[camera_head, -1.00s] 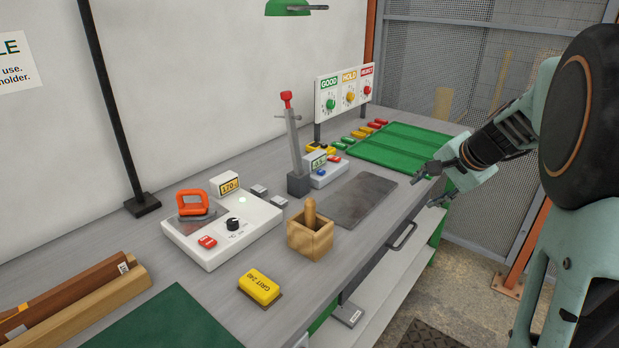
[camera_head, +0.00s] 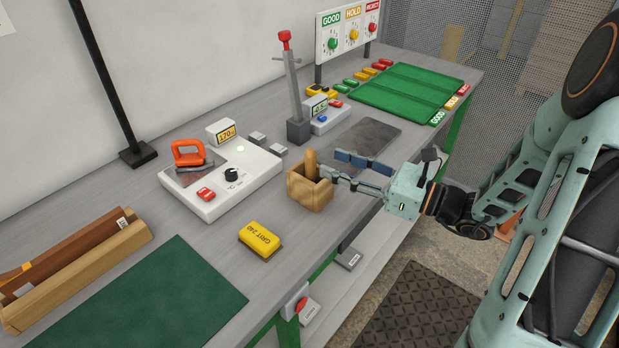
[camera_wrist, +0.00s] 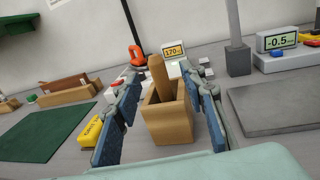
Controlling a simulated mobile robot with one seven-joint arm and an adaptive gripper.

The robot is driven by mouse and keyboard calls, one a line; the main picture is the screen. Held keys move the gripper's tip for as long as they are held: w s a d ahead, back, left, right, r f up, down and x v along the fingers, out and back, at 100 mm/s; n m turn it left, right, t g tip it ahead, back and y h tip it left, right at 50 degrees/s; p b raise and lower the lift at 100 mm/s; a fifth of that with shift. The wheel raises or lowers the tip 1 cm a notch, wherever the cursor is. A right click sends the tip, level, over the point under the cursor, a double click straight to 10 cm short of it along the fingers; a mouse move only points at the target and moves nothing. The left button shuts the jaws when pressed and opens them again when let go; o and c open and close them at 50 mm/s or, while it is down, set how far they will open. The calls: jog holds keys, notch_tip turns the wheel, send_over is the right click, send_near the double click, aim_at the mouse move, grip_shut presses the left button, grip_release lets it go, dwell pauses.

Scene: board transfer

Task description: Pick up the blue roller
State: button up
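No blue roller shows plainly. A wooden handle (camera_head: 311,160) stands upright out of a small open wooden box (camera_head: 309,191) near the bench's front edge; whatever is at its lower end is hidden in the box. My gripper (camera_head: 335,163) is open and empty, with blue finger pads, and reaches in from the right at the box's right side. In the wrist view, the handle (camera_wrist: 159,74) and box (camera_wrist: 168,122) appear between the two spread fingers. I cannot tell whether a finger touches the box.
A yellow grit block (camera_head: 261,238) lies in front of the box. A hot plate (camera_head: 240,188) with an orange-handled iron (camera_head: 190,154) is behind it on the left. A lever post (camera_head: 292,90) stands behind. A dark grey plate (camera_head: 362,138) lies flat to the right.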

aim_at(311, 157)
jog(key=x, duration=0.6)
jog(key=shift+a+f, duration=0.1)
jog(key=shift+a, duration=0.4)
grip_shut()
